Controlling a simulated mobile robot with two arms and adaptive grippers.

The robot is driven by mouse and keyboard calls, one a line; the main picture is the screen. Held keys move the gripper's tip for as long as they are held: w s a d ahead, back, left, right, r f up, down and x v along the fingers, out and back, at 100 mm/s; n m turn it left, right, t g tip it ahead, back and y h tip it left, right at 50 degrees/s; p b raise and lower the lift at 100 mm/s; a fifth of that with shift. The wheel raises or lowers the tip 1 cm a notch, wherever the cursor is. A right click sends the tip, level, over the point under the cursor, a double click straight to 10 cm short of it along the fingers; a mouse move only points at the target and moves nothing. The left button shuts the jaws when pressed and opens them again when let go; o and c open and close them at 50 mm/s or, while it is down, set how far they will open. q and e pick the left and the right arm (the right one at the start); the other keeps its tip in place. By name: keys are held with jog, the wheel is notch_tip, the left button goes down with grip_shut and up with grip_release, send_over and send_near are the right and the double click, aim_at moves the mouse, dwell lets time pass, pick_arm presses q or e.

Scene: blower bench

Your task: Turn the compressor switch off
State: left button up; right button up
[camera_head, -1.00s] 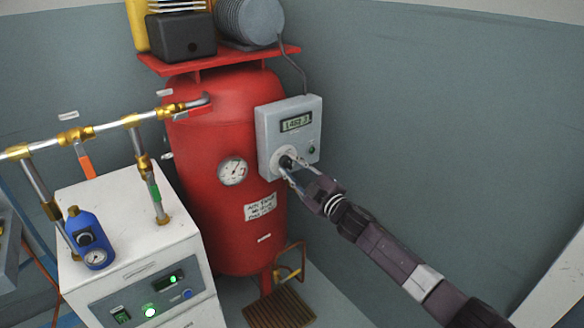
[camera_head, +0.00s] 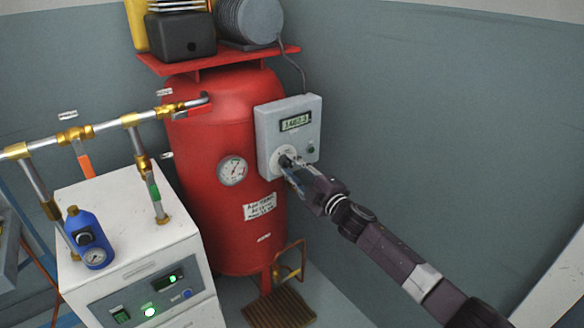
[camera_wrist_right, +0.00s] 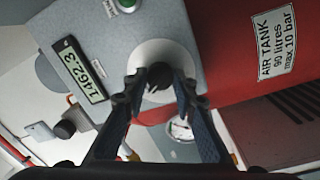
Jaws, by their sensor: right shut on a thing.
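The compressor switch is a black rotary knob (camera_wrist_right: 159,76) on a round pale plate (camera_wrist_right: 183,57), low on the grey control box (camera_head: 266,130). The box has a display reading about 1462.3 (camera_head: 295,122) and is beside the red air tank (camera_head: 205,150). My right gripper (camera_head: 289,165) is at the knob, its two fingers shut on it from either side. In the right wrist view the fingertips (camera_wrist_right: 158,82) flank the knob and partly hide it. The knob's exact pointing direction cannot be told. My left gripper is not in view.
A white cabinet (camera_head: 130,215) with lit green buttons stands left of the tank, with a blue bottle-shaped unit (camera_head: 86,238) on top. Brass-fitted pipes (camera_head: 92,132) run to the tank. The wall right of the box is bare.

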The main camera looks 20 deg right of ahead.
jog(key=o, duration=1.2)
jog(key=shift+f, duration=0.1)
jog(key=shift+c, duration=0.2)
jog(key=shift+s+d, duration=0.2)
jog(key=shift+s, duration=0.4)
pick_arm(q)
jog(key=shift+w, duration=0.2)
pick_arm(e)
jog(key=v, duration=1)
jog(key=shift+s, duration=0.35)
jog(key=shift+d+f, duration=0.1)
